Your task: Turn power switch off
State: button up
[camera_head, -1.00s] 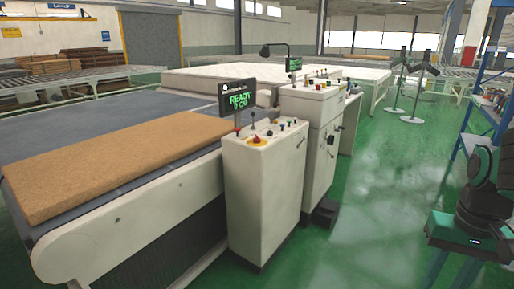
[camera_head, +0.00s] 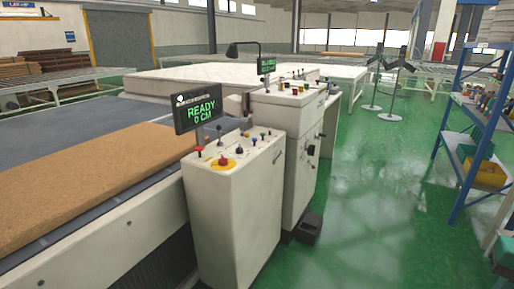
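A cream control cabinet (camera_head: 236,215) stands in the middle of the view, beside the conveyor. Its sloped top carries a red rotary switch on a yellow plate (camera_head: 223,162), which looks like a power switch, plus several knobs and small levers. Its setting is too small to tell. A black display (camera_head: 198,108) above the panel reads "READY 0 CM" in green. A second cream cabinet (camera_head: 303,130) with buttons, a lamp and a small display stands behind it. A dark switch or handle (camera_head: 311,151) shows on that cabinet's right side. My gripper is not in view.
A brown fibre mat (camera_head: 75,195) lies on the conveyor at left. A white mattress (camera_head: 215,80) lies behind. Green floor (camera_head: 365,215) is open right of the cabinets, with a dark box (camera_head: 309,229) at their foot. A blue shelf (camera_head: 455,140) stands at right.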

aim_at(223, 162)
jog(key=u, duration=0.3)
jog(key=i, duration=1.1)
jog(key=u, duration=0.65)
